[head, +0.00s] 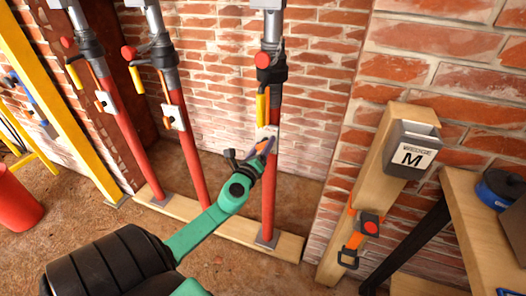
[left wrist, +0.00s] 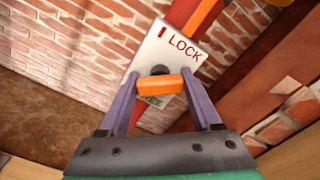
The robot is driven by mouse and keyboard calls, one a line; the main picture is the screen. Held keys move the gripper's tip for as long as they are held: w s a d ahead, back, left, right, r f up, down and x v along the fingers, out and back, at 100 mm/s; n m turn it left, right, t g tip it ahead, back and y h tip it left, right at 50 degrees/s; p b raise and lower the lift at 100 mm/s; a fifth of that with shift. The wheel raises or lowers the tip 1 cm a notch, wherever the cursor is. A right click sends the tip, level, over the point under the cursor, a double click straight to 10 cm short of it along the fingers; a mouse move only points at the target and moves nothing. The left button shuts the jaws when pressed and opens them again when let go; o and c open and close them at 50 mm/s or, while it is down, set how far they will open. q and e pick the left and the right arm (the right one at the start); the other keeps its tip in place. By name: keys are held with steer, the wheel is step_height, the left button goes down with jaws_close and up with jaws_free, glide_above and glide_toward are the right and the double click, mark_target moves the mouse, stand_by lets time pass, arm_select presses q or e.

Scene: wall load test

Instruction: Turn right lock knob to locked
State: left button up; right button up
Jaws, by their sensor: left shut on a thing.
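The right lock knob is an orange bar (left wrist: 167,87) on a white plate (left wrist: 168,48) fixed to the right red prop (head: 268,205). The plate's LOCK lettering and red mark show above the knob in the left wrist view. The other label, below the knob, is mostly hidden. The bar lies nearly level in that view, tilted relative to the plate. My left gripper (head: 259,150) is at the plate, its two purple fingers (left wrist: 166,100) shut on the knob's ends. My right gripper is not in view.
Two more red props (head: 187,150) with white plates stand to the left on a wooden sill board (head: 225,222). A wooden post (head: 370,195) carries a grey box marked M (head: 412,150) at right. A wooden bench (head: 480,225) stands at far right. A brick wall (head: 320,90) is behind.

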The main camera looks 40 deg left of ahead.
arm_select(q)
steer(key=n+b, duration=0.1)
steer(key=n, duration=0.3)
steer(key=shift+f+n+b, duration=0.15)
steer(key=shift+n+b, duration=0.15)
steer(key=shift+b, duration=0.1)
steer(key=n, duration=0.2)
steer(key=shift+n, duration=0.3)
steer(key=shift+n+b, duration=0.3)
steer(key=shift+n, duration=1.3)
steer(key=o, duration=1.4)
